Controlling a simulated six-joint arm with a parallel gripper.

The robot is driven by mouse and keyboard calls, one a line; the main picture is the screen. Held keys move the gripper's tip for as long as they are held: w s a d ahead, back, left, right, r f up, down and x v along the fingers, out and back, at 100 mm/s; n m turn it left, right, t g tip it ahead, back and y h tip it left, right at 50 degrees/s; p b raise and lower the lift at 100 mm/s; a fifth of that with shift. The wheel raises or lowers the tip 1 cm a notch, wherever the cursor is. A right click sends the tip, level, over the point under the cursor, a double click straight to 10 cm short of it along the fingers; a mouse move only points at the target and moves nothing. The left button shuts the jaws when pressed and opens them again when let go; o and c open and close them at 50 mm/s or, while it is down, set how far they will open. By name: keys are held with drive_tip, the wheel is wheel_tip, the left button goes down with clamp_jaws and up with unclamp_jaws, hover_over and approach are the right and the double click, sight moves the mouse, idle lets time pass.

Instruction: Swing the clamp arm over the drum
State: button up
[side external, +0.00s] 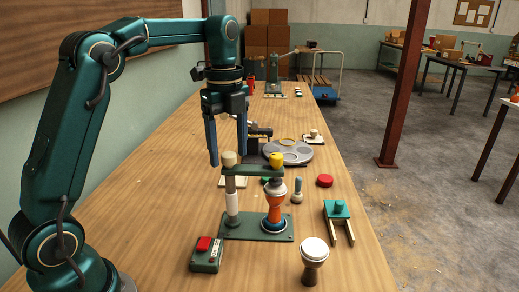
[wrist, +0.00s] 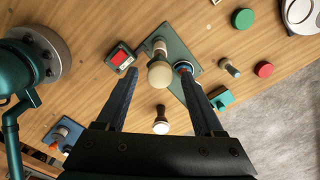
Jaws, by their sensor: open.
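The clamp fixture has a green base plate (side external: 258,232) with a grey and white post (side external: 232,203) on its left. A pale wooden knob (side external: 229,159) tops the post; it looks large in the wrist view (wrist: 160,75). A green clamp arm (side external: 252,170) extends right from the post and ends at a yellow knob (side external: 276,159). The orange goblet drum (side external: 275,204) stands in a blue ring below that end; I cannot tell how exactly they line up. My gripper (side external: 228,160) is open, its fingers pointing down around or just above the wooden knob, holding nothing. The right finger partly hides the drum in the wrist view.
A red-button box (side external: 206,252) is front left of the fixture and a white-topped drum (side external: 314,255) front right. A teal block on wooden legs (side external: 338,210), a red disc (side external: 325,180) and a small peg (side external: 297,190) lie right. A grey round tray (side external: 288,154) is behind.

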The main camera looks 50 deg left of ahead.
drive_tip(key=shift+w+r, duration=0.1)
drive_tip(key=shift+r, duration=2.45)
drive_tip(key=shift+d, duration=0.1)
